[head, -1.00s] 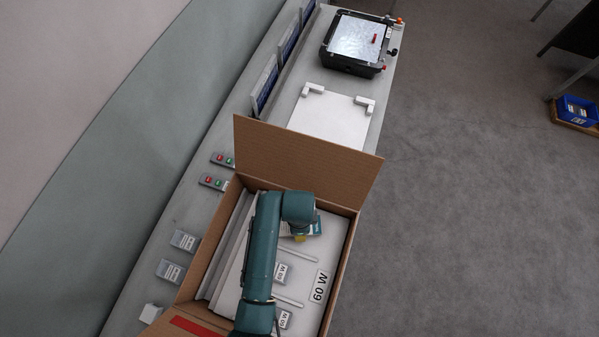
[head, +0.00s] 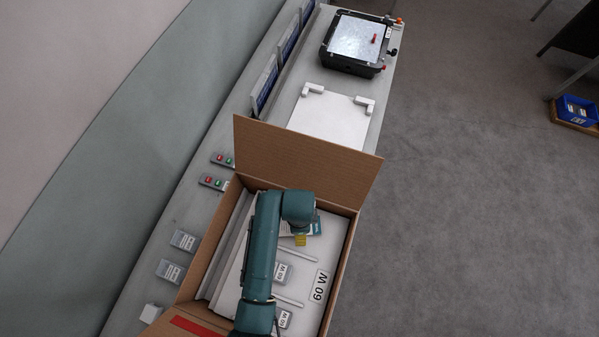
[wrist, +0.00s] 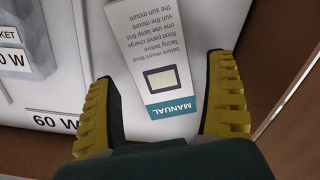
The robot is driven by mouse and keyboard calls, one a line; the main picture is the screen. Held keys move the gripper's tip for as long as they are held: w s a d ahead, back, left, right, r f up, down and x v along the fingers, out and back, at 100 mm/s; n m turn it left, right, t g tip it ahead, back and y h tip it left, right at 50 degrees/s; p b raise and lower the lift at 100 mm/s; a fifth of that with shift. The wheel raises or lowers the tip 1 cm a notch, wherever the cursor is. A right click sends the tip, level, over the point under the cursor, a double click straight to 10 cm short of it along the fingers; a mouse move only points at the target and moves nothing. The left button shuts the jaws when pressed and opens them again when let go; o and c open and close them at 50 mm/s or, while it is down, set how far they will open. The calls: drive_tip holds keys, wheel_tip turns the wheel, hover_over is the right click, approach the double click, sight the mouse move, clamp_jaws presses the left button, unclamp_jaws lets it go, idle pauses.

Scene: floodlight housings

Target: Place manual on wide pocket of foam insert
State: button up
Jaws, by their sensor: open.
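The manual (wrist: 165,55) is a white printed leaflet with a teal band reading MANUAL. In the wrist view it lies on the white foam insert (wrist: 60,95), between the spread fingers of my gripper (wrist: 160,70), with a gap on each side. In the head view the manual (head: 315,228) shows partly at the far end of the foam insert (head: 336,252), beside my wrist. My gripper (head: 300,240) is open over it, mostly hidden by my arm. The pocket outline under the manual is hidden, so I cannot tell how it sits in it.
The open cardboard box (head: 300,165) surrounds the insert, its far flap raised. Labelled 60 W spots (head: 319,286) and slots lie nearer. A white board (head: 330,115) and a floodlight housing (head: 355,45) stand farther along the bench.

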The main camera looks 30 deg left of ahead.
wheel_tip(320, 180, up, 10)
drive_tip(key=shift+r+p, duration=0.25)
drive_tip(key=shift+p, duration=0.15)
drive_tip(key=w+d+r+n+t+y, duration=0.1)
drive_tip(key=w+d+r+n+t, duration=0.1)
drive_tip(key=w+r+t, duration=0.45)
drive_tip(key=w+d+r+n+t, duration=0.1)
drive_tip(key=w+d+r+n, duration=0.15)
drive_tip(key=r, duration=0.75)
drive_tip(key=w+d+r+n+t+y, duration=0.1)
drive_tip(key=w+d+r+t, duration=0.1)
drive_tip(key=w+r+t, duration=0.35)
drive_tip(key=s+d+r+n+t+p, duration=0.1)
drive_tip(key=s+d+r+t+p, duration=0.1)
drive_tip(key=r, duration=1.2)
drive_tip(key=s+d+r+n+t+h+p, duration=0.1)
drive_tip(key=r+p, duration=0.5)
drive_tip(key=r, duration=0.8)
drive_tip(key=s+d+r+n+t+h+p, duration=0.1)
drive_tip(key=s+d+r+n+t+p, duration=0.2)
drive_tip(key=r, duration=1.1)
drive_tip(key=s+d+t+p, duration=0.1)
drive_tip(key=d+t, duration=0.2)
drive_tip(key=d, duration=0.1)
drive_tip(key=shift+s, duration=0.35)
